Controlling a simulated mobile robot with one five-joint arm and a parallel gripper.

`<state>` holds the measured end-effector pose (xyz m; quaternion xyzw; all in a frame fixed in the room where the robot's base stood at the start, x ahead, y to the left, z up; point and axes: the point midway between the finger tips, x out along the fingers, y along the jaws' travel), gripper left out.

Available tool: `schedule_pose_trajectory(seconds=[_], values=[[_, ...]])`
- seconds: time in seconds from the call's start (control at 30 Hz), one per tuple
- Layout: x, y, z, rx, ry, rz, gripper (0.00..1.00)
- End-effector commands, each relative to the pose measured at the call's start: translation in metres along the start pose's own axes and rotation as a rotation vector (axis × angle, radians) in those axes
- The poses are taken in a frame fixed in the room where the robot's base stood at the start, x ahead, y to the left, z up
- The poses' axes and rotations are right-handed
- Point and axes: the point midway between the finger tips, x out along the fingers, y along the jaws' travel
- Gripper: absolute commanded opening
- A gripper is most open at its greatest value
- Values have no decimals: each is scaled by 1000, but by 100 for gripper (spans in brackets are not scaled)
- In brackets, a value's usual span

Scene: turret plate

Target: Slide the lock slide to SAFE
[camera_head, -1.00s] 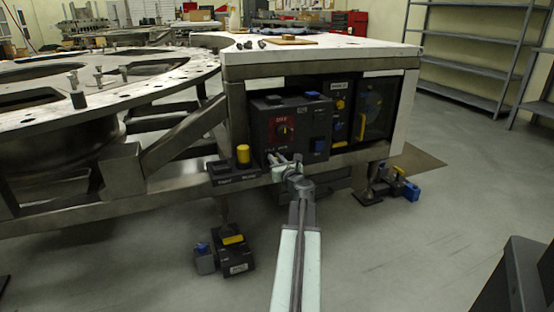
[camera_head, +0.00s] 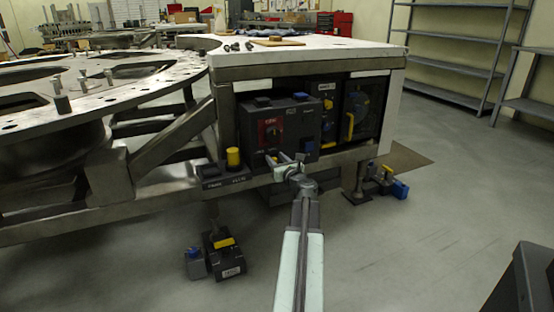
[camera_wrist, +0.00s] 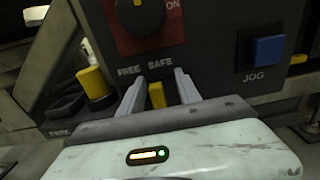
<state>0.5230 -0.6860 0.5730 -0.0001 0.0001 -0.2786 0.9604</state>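The lock slide is a yellow tab (camera_wrist: 157,95) on the lower front of a dark control box (camera_head: 310,125). In the wrist view it stands below the word SAFE, with FREE to its left. My gripper (camera_wrist: 159,77) is open, one finger on each side of the tab, with a narrow gap showing on both sides. I cannot tell whether either finger touches it. In the head view my gripper (camera_head: 287,158) is at the box's lower front edge, and the tab is not clear there.
Above the slide is a dark knob (camera_wrist: 140,14) on a red plate. A blue JOG button (camera_wrist: 267,50) is to the right. A yellow cylinder (camera_head: 233,157) stands left of the box. The white-topped frame (camera_head: 300,62) overhangs the box. Open floor lies to the right.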

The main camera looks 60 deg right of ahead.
Motion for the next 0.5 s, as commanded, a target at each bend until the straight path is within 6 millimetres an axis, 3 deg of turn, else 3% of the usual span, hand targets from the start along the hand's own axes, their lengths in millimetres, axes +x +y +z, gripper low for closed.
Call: schedule_pose_trajectory(seconds=[0.4,0.5], values=[[-71,0,0,0,0,-3,40],[-79,-1,0,0,0,-3,40]])
